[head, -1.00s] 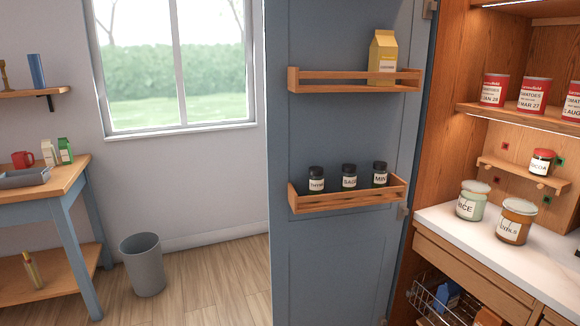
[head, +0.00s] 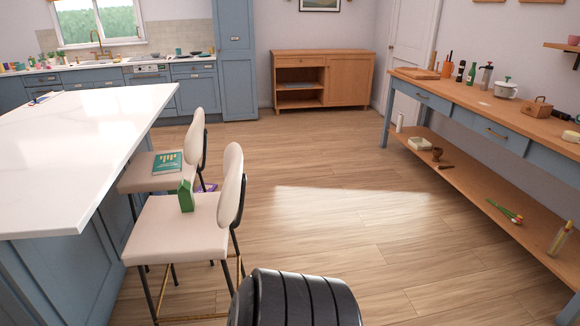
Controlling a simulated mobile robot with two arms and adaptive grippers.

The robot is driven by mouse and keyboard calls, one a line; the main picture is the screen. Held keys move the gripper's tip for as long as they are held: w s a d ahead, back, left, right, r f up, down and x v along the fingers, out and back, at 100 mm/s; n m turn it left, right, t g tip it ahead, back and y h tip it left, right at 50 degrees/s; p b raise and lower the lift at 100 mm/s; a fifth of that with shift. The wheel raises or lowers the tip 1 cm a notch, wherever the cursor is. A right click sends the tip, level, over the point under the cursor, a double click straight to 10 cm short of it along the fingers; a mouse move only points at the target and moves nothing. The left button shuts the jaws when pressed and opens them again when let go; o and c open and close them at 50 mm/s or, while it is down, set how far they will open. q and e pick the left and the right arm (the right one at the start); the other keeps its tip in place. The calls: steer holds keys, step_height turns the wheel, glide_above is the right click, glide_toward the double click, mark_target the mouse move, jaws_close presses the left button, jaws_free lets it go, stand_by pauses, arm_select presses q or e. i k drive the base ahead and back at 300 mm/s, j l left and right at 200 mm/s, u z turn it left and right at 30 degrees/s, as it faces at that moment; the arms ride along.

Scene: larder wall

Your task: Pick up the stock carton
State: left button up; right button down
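A small green carton with a gabled top (head: 186,196) stands upright on the cream seat of the nearer stool (head: 160,230). No label on it can be read, so I cannot tell whether it is the stock carton. Neither of my grippers is in view. A dark rounded part of my own body shows at the bottom centre.
A white-topped island (head: 90,125) stands at the left, beside the stools. A teal book (head: 167,162) lies on the farther stool (head: 135,178). A long wooden workbench (head: 470,110) runs along the right. The wooden floor (head: 330,215) between is clear.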

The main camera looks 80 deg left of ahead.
mark_target(185, 193)
steer(key=u, duration=3.5)
steer(key=i, duration=0.15)
